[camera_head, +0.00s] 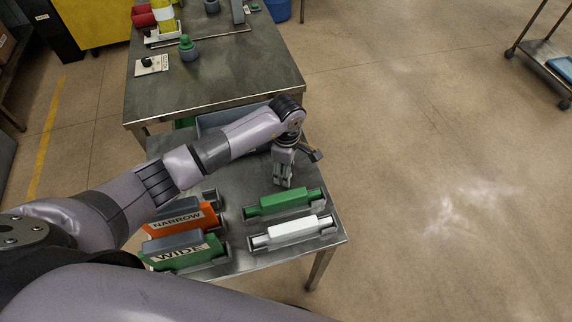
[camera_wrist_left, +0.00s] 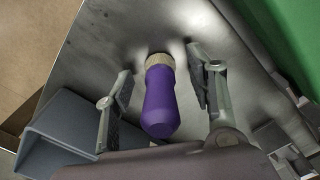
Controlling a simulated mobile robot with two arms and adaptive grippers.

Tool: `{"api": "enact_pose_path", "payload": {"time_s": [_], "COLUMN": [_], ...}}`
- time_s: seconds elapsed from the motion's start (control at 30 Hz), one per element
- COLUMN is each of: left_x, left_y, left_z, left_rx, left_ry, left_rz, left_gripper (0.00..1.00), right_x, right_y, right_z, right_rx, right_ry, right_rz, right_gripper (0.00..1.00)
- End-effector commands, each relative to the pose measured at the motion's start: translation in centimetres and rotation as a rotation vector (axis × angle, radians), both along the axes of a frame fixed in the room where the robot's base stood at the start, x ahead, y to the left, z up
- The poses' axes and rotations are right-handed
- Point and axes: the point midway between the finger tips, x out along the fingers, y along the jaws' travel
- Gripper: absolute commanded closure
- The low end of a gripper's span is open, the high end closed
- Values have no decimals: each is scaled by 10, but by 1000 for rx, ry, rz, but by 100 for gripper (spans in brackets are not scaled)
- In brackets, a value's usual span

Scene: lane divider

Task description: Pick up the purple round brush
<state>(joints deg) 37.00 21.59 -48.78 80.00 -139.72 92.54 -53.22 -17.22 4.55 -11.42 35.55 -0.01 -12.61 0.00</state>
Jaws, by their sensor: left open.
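The purple round brush (camera_wrist_left: 160,103) lies on the grey metal table in the left wrist view, with its pale bristle end toward the top of the picture. My left gripper (camera_wrist_left: 159,75) is open, with one finger on each side of the brush and gaps visible between fingers and brush. In the head view my left gripper (camera_head: 284,180) points down over the small metal table, above the green divider piece. The brush is hidden there behind the gripper and arm. My right gripper is not in view.
A green piece (camera_head: 285,202) and a white piece (camera_head: 293,231) sit in holders on the small table (camera_head: 232,200). An orange NARROW block (camera_head: 182,221) and a green WIDE block (camera_head: 183,252) stand left. A grey-blue bin (camera_wrist_left: 72,128) is near the left finger. A larger table (camera_head: 225,85) stands behind.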

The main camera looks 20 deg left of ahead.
Motion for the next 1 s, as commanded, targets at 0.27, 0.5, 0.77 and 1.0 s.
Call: {"api": "enact_pose_path", "payload": {"time_s": [0.27, 0.5, 0.77, 1.0], "left_x": [0, 0, 0, 0], "left_y": [0, 0, 0, 0], "left_z": [0, 0, 1, 1], "left_rx": [0, 0, 0, 0], "left_ry": [0, 0, 0, -1], "left_rz": [0, 0, 0, 0], "left_gripper": [62, 78, 95, 100], "right_x": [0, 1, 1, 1], "right_y": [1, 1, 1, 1], "right_z": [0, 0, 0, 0], "right_rx": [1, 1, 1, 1], "right_ry": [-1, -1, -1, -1], "right_rz": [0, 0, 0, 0], "right_gripper": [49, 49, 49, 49]}}
